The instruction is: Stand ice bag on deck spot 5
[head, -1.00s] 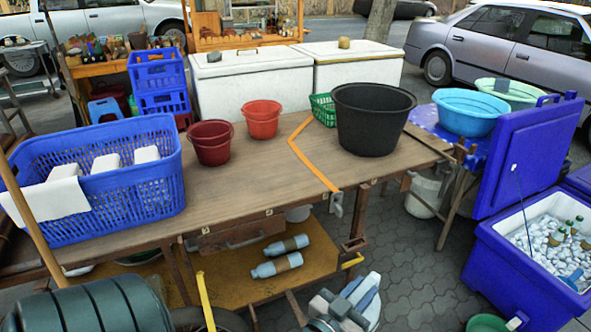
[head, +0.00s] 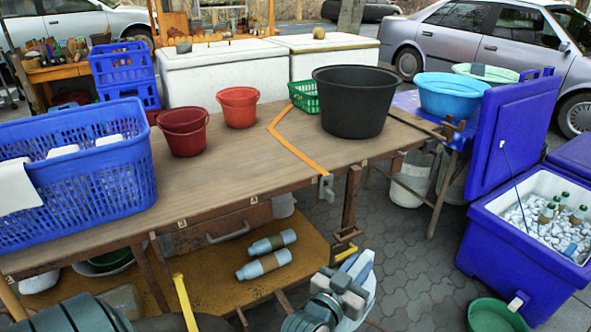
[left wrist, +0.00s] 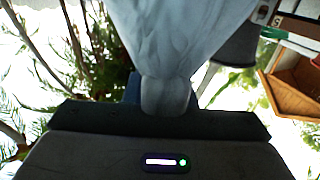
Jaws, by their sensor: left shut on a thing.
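My left gripper (head: 342,286) is at the bottom of the head view, in front of the wooden table (head: 225,150) and below its top. It is shut on the ice bag (head: 362,285), a pale whitish-blue bag partly hidden by the gripper. In the left wrist view the ice bag (left wrist: 180,35) looks cloudy and is pinched at its narrow neck. Small plates (head: 262,191) sit along the table's front edge; their numbers are too small to read, so I cannot tell which is spot 5. My right gripper is not in view.
A blue basket (head: 95,195), red buckets (head: 183,142), a green basket (head: 303,97) and a black tub (head: 352,115) stand on the table. The middle top is bare around an orange line (head: 292,150). A blue cooler (head: 520,265) with ice and bottles stands right.

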